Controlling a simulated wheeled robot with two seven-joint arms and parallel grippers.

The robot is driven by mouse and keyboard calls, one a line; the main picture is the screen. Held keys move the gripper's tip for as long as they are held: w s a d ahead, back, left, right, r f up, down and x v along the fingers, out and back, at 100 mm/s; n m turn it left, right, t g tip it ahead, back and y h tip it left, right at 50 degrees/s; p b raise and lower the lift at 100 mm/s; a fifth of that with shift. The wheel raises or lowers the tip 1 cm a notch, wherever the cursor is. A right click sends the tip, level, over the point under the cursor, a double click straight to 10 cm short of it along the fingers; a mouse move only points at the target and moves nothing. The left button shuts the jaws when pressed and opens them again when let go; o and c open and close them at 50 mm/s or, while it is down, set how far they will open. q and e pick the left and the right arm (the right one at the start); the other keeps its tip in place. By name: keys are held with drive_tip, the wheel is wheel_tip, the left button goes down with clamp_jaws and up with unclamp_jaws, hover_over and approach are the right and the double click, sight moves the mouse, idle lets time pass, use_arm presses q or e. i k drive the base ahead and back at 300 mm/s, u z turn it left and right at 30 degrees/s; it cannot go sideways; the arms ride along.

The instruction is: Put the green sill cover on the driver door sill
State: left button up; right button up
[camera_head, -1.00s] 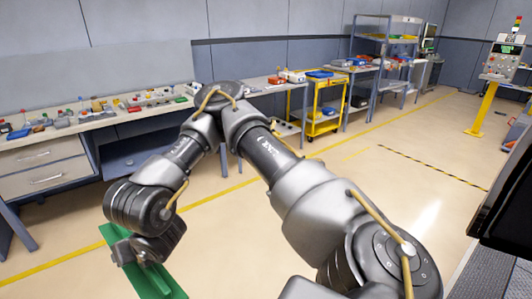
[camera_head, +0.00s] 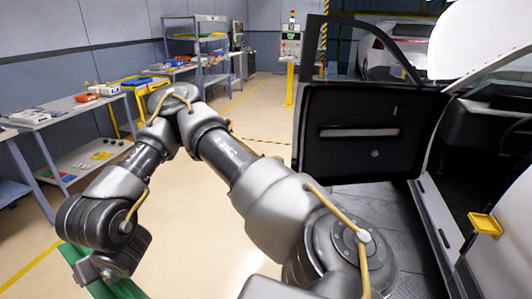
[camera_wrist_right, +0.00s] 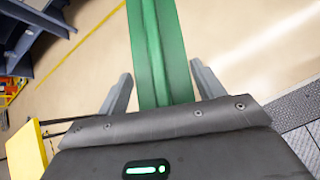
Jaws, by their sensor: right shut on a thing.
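The long green sill cover (camera_head: 108,286) shows at the lower left of the head view, mostly cut off by the frame. In the right wrist view the green sill cover (camera_wrist_right: 160,45) runs up from between the fingers of my right gripper (camera_wrist_right: 162,90), which is shut on it and holds it above the floor. In the head view my right gripper (camera_head: 100,272) is partly hidden by the wrist. The driver door sill (camera_head: 436,225) is a pale strip at the right, below the door opening, well apart from the cover. My left gripper is out of view.
The black driver door (camera_head: 350,135) stands open left of the opening. Workbenches (camera_head: 60,110) and a blue-grey shelf (camera_head: 195,60) line the left wall. The floor between the benches and the car is clear.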

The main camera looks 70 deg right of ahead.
sight(448, 223)
drive_tip(key=z, duration=0.8)
drive_tip(key=i, duration=0.9)
drive_tip(key=z, duration=1.8)
drive_tip(key=i, duration=1.7)
drive_tip(key=z, duration=1)
drive_tip(key=i, duration=1.65)
drive_tip(key=z, duration=0.45)
